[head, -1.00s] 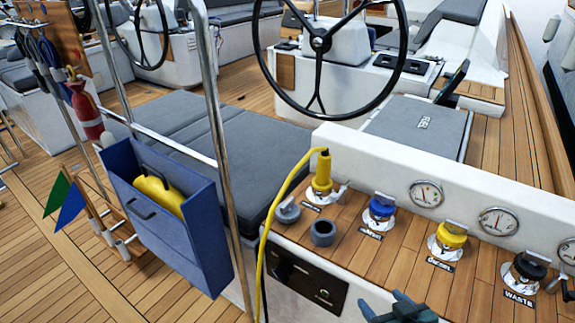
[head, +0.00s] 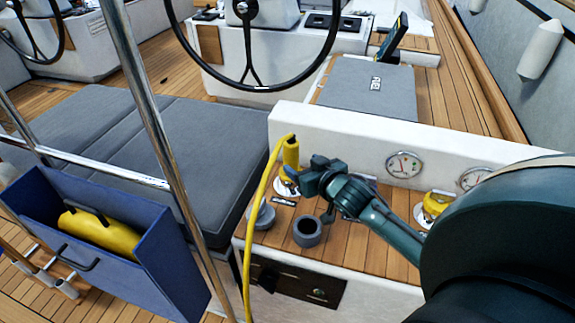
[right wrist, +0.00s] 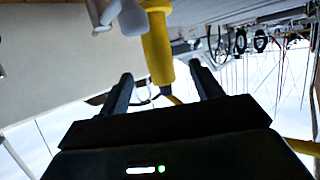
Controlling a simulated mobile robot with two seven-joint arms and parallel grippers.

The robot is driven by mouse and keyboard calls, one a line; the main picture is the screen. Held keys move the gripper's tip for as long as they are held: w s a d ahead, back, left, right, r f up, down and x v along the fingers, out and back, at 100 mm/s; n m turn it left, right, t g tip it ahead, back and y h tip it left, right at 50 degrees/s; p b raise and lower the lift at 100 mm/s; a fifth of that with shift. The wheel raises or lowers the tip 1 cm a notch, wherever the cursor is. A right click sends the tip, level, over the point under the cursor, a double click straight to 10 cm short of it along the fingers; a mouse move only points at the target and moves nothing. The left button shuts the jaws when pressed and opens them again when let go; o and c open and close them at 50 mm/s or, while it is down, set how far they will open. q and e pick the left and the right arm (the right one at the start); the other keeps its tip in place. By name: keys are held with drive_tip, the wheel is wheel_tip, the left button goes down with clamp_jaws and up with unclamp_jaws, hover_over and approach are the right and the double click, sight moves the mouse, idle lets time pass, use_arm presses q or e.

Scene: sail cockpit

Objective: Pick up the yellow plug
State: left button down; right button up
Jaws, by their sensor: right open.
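The yellow plug (head: 291,153) stands upright in a pale round socket on the wooden console top, against the white back wall. Its yellow cable (head: 262,200) leaves the top of the plug and runs down over the console's left edge. My right gripper (head: 310,173) is open just right of the plug, with its fingers pointing towards it. In the right wrist view the plug (right wrist: 157,48) lines up with the gap between the two open fingers (right wrist: 161,74). I cannot tell whether the fingertips reach around it. My left gripper is out of view.
A grey ring-shaped fitting (head: 308,231) and a grey cap (head: 262,216) sit in front of the plug. A yellow cap (head: 436,205) is to the right. A steel pole (head: 160,150) and a blue box (head: 150,240) stand left.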

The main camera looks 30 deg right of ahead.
sight(295, 158)
drive_tip(key=x, duration=0.8)
drive_tip(key=shift+d, duration=0.15)
drive_tip(key=shift+c, duration=0.3)
drive_tip(key=c, duration=1.2)
